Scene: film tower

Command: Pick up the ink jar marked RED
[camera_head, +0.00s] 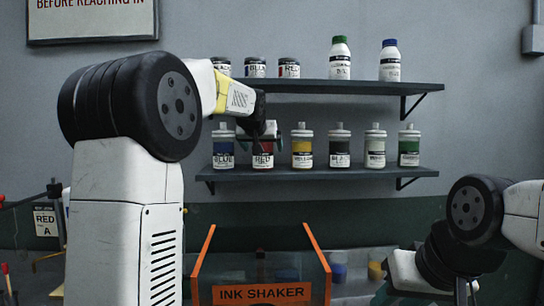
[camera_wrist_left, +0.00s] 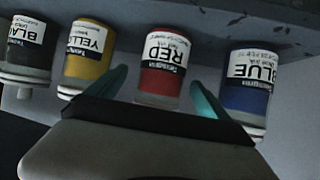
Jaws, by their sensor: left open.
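The ink jar marked RED (camera_head: 263,160) stands on the lower wall shelf, between the BLUE jar (camera_head: 223,150) and the yellow jar (camera_head: 302,150). My left gripper (camera_head: 268,130) is in front of it and hides its upper part. In the left wrist view, where the jars appear upside down, the RED jar (camera_wrist_left: 163,60) lies between the two teal fingers of the open left gripper (camera_wrist_left: 157,92). Gaps show on both sides, and I see no finger touching it. Only part of my right gripper (camera_head: 465,290) shows at the lower right; its jaws are unclear.
BLACK (camera_head: 339,150), pale and green (camera_head: 409,150) jars stand farther right. The upper shelf (camera_head: 330,86) overhangs, holding bottles and small jars, including another marked RED (camera_head: 289,68). An orange-edged INK SHAKER bin (camera_head: 262,294) stands below. The yellow (camera_wrist_left: 87,52) and BLUE (camera_wrist_left: 248,80) neighbours flank the fingers.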

